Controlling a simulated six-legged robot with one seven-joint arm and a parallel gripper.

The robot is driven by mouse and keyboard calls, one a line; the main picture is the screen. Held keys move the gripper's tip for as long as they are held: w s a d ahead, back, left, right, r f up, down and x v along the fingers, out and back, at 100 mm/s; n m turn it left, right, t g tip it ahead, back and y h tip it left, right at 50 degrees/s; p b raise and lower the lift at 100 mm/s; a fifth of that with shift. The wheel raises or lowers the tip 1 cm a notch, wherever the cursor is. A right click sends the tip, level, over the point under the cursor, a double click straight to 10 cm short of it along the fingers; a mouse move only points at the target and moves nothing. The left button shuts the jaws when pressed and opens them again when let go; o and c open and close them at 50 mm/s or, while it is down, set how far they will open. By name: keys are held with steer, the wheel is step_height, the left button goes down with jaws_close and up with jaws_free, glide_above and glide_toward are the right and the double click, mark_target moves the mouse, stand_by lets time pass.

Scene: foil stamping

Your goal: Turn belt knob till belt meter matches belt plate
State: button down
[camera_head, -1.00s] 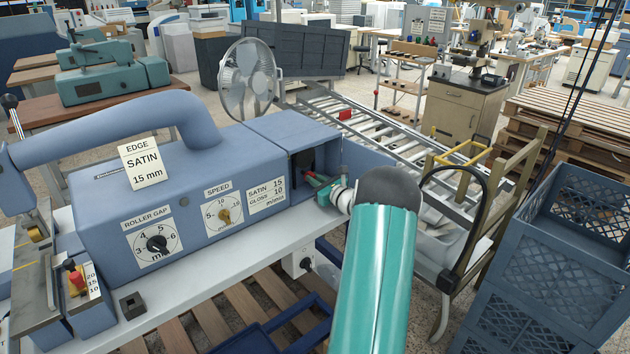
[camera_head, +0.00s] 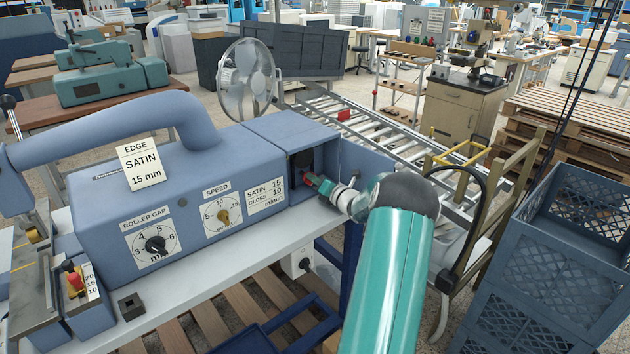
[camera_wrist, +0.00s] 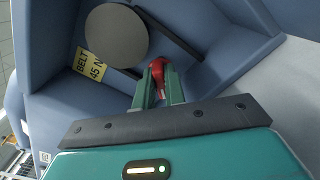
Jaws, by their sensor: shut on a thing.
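A round red knob (camera_wrist: 158,66) sits inside the blue machine's open end compartment in the wrist view. My gripper (camera_wrist: 160,80) is shut on this knob, with its green fingers on either side of it. A yellow plate (camera_wrist: 90,64) reading "BELT 45 N" is on the compartment wall to the left. No belt meter scale or needle can be made out in either view. In the head view my gripper (camera_head: 322,186) reaches into the compartment opening from the right, and the knob is hard to separate from the red parts there.
A plain grey disc (camera_wrist: 115,33) and dark belt strands lie just beyond my fingers. The blue machine (camera_head: 100,225) carries a roller gap dial (camera_head: 155,245) and a speed dial (camera_head: 224,216). Its open door (camera_head: 365,168) stands close to my wrist. A roller conveyor (camera_head: 390,135) lies behind.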

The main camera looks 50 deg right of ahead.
steer(key=shift+m, duration=0.6)
steer(key=c, duration=1.5)
jaws_free()
steer(key=shift+o, duration=0.2)
steer(key=v, duration=1.4)
steer(key=shift+w, duration=0.1)
